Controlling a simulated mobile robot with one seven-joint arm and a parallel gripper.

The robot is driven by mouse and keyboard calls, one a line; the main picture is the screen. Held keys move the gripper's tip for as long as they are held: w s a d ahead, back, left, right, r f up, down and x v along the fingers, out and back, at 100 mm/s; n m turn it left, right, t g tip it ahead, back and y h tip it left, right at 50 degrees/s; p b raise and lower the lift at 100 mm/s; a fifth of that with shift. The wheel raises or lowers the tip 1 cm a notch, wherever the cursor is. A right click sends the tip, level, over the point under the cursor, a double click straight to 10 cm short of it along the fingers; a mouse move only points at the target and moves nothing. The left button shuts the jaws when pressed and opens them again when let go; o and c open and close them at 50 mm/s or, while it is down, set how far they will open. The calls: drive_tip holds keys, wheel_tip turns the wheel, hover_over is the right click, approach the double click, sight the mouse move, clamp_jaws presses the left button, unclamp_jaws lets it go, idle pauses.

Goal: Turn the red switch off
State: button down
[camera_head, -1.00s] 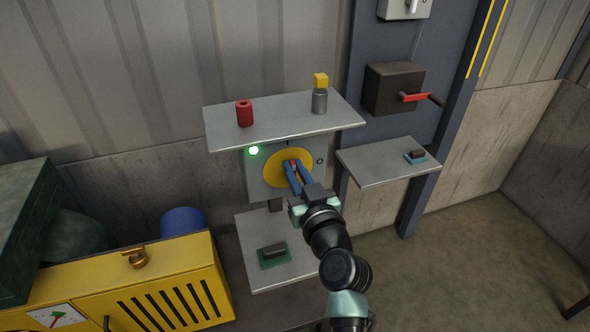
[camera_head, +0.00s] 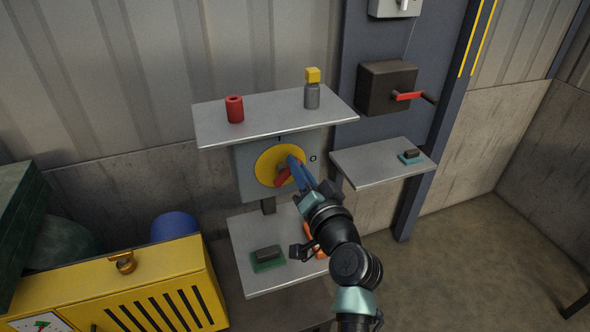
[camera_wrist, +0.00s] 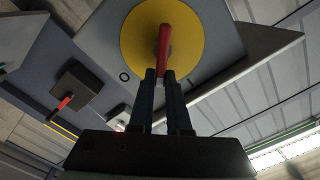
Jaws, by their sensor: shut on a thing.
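The red switch (camera_head: 284,178) is a bar handle on a yellow disc (camera_head: 266,160) on a grey box under the upper shelf. An I mark is above the disc and an O mark (camera_head: 313,158) is at its right. The handle now lies tilted, lower left to upper right. In the wrist view the red switch (camera_wrist: 164,45) runs down between my fingertips. My gripper (camera_wrist: 161,74) is shut on its near end; the blue fingers of my gripper (camera_head: 293,162) hide part of it in the head view.
The upper shelf (camera_head: 215,132) bears a red cylinder (camera_head: 235,109) and a grey bottle with yellow top (camera_head: 312,92). A lower shelf (camera_head: 253,284) holds a green-based block (camera_head: 267,257) and an orange thing partly behind my arm. A side shelf (camera_head: 360,172) and a red-levered box (camera_head: 387,88) are right.

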drive_tip(key=shift+w+d+f+m, duration=0.15)
drive_tip(key=shift+f+m, duration=0.25)
drive_tip(key=shift+m, duration=1.15)
drive_tip(key=shift+s+d+f+m, duration=0.1)
drive_tip(key=shift+d+f+m, duration=0.2)
drive_tip(key=shift+m, duration=1.2)
drive_tip(key=shift+w+d+f+m, duration=0.1)
drive_tip(key=shift+f+m, duration=0.35)
drive_tip(key=shift+m, duration=1.1)
drive_tip(key=c, duration=0.9)
unclamp_jaws()
drive_tip(key=b+v, duration=0.1)
drive_tip(key=v, duration=1.2)
